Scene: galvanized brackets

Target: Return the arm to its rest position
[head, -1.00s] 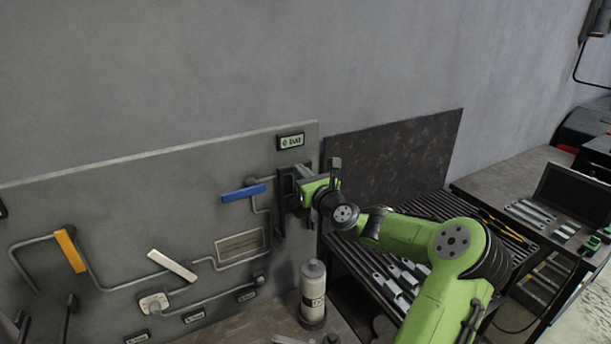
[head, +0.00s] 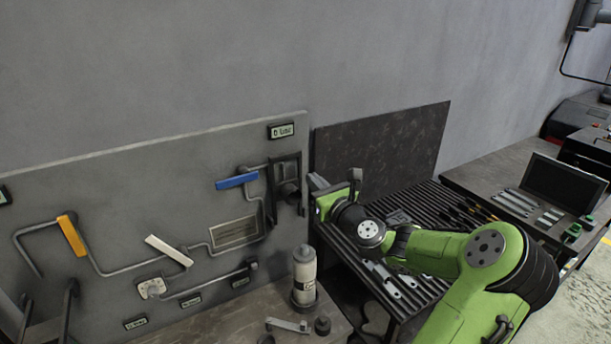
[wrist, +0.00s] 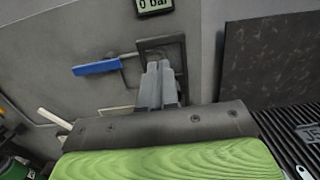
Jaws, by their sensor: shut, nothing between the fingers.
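My green arm reaches in from the lower right of the head view. My gripper (head: 318,183) is at its end, just right of the grey panel (head: 130,190) and in front of the dark board. In the wrist view my gripper (wrist: 159,84) has its two grey fingers together, with nothing seen between them. They point toward a dark frame fitting (wrist: 165,50) on the panel. In the head view this fitting (head: 285,185) is left of the gripper, with a visible gap between them.
The panel carries pipes, a blue handle (head: 237,181), an orange handle (head: 71,235), a white handle (head: 168,250) and a "0 bar" display (head: 281,131). A pale cylinder (head: 304,270) stands below. A slatted bench (head: 425,212) with metal brackets lies under my arm. A dark upright board (head: 385,150) stands behind it.

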